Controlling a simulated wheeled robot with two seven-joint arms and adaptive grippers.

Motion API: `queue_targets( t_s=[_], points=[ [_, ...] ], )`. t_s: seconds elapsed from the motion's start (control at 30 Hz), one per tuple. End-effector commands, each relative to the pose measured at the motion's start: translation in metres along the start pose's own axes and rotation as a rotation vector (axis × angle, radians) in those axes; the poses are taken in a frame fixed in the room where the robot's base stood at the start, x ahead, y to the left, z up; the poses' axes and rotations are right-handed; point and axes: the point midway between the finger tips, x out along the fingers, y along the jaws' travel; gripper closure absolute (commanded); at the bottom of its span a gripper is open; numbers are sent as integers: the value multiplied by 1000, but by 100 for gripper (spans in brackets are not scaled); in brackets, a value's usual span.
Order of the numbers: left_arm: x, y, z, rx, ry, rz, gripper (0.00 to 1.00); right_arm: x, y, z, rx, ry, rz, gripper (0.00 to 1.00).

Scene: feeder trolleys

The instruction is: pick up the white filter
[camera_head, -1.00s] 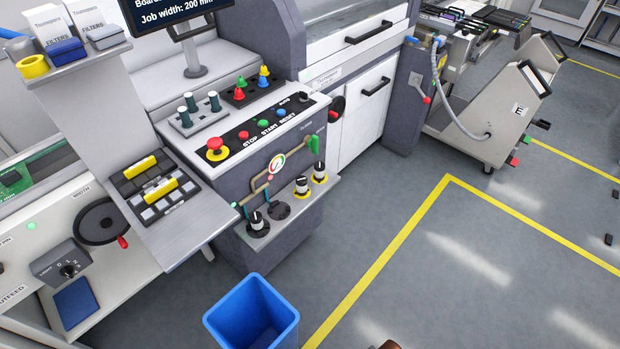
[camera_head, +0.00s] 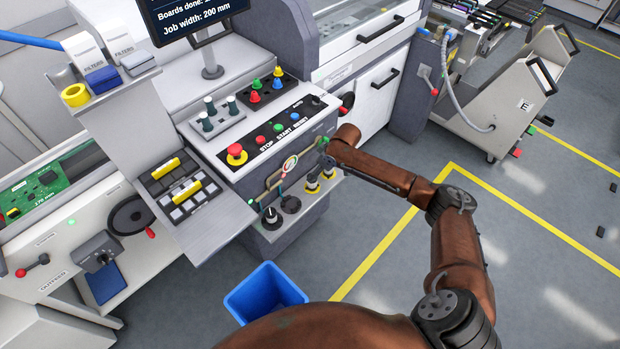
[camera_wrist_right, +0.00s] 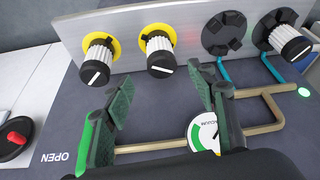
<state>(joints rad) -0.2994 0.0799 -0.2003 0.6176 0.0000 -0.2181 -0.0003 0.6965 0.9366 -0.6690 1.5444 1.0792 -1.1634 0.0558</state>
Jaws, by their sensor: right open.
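White ribbed filters with black caps stand on the low shelf of the grey machine. Two sit in yellow-ringed sockets, a middle filter (camera_wrist_right: 158,52) and an outer filter (camera_wrist_right: 100,57); they also show in the head view, the middle one (camera_head: 313,184) and the outer one (camera_head: 328,172). A third filter (camera_wrist_right: 286,40) sits in a black socket, also in the head view (camera_head: 271,217). My right gripper (camera_wrist_right: 161,88) is open and empty, its fingertips on either side of the middle filter's capped end. Contact cannot be told. My left gripper is not in view.
An empty black socket (camera_wrist_right: 228,34) lies between the filters. A pressure gauge (camera_wrist_right: 204,132) and brass pipes (camera_wrist_right: 262,110) are close to my right fingers. A blue bin (camera_head: 264,292) stands below. Boxes marked FILTERS (camera_head: 85,48) stand on the upper left shelf.

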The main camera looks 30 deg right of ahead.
Motion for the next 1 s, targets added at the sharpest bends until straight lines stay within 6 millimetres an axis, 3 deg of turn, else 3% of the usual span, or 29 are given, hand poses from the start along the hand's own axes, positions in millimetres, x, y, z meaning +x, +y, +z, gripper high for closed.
queue_targets(
  t_s=[0.03, 0.27, 0.53, 0.8, 1.0],
  points=[
    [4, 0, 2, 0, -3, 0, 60, 10, -1, 3, 1, -3, -3, 48],
    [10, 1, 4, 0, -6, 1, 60, 28, -1, 4, 2, -2, 0, 48],
    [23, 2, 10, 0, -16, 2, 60, 67, -4, 3, 2, -1, -1, 48],
    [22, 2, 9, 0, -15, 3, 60, 69, -4, 0, -1, 1, 0, 49],
    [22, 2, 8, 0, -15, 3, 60, 69, -4, 1, -1, 1, 0, 63]
  ],
)
